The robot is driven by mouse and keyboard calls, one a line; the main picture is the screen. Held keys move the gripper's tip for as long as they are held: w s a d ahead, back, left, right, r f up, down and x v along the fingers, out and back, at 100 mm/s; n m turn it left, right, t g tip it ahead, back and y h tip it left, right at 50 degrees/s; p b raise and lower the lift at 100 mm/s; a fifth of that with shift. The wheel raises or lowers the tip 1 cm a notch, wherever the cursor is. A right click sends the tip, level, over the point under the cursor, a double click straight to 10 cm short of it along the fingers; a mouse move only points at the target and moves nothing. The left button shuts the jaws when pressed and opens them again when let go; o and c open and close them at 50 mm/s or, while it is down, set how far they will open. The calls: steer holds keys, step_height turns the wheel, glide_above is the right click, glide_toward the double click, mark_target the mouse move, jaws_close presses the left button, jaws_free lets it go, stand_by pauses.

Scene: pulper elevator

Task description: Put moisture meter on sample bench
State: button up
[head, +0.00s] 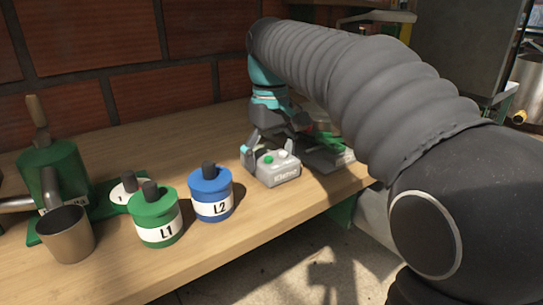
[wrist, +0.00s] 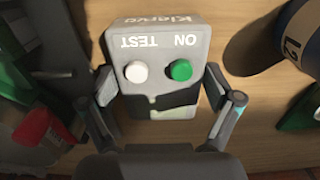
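The moisture meter (head: 278,170) is a grey box with a white and a green button, at the right part of the wooden bench (head: 120,275). In the wrist view the meter (wrist: 160,50) fills the upper middle, its ON and TEST labels upside down. My gripper (wrist: 160,88) has one finger against each side of the meter, with both pads appearing to touch it. In the head view my gripper (head: 268,150) reaches down over the meter from behind, its far finger partly hidden. The meter is at or just above the bench top; I cannot tell which.
A blue L2 container (head: 211,195) and a green L1 container (head: 155,217) stand left of the meter. A metal cup (head: 66,235) and a green hand-operated device (head: 55,170) stand farther left. A brick wall (head: 150,45) bounds the back.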

mark_target(271, 155)
stand_by(0.3)
step_height(271, 155, up, 12)
steer(key=p, duration=0.2)
steer(key=shift+r, duration=0.15)
stand_by(0.3)
steer(key=s+d+f+m+t, duration=0.2)
steer(key=s+d+f+m, duration=0.1)
steer(key=s+d+f, duration=0.4)
steer(key=s+d+f+m+t, duration=0.3)
steer(key=s+d+f, duration=0.4)
steer(key=s+f, duration=0.7)
step_height(271, 155, down, 3)
steer(key=shift+d+r+m+t, duration=0.1)
steer(key=shift+d+m+t, duration=0.1)
steer(key=shift+m+t, duration=0.15)
